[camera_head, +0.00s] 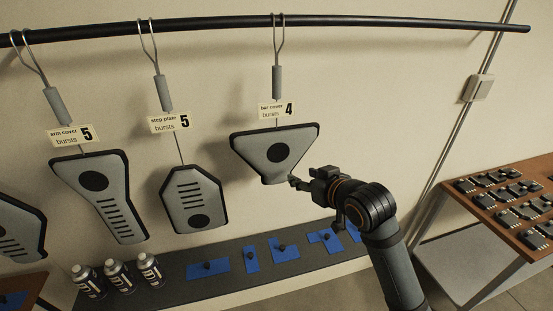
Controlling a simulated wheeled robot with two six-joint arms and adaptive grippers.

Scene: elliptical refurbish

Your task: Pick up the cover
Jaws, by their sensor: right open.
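Several grey covers with dark edges hang by hooks from a black rail (350,20). The bar cover (262,151), tagged "bar cover bursts 4", hangs in the middle of the view. The step plate (192,201) hangs left of it. The arm cover (105,200) hangs further left. My right gripper (294,181) is open, with its fingertips close to the lower right edge of the bar cover. Whether they touch it cannot be told. My left gripper is not in view.
A dark shelf (175,272) below the covers holds several spray cans (117,275) at left and blue pads (208,268) with black knobs. A brown table (535,175) with rows of dark parts stands at right. Another cover (18,228) is cut off at the left edge.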

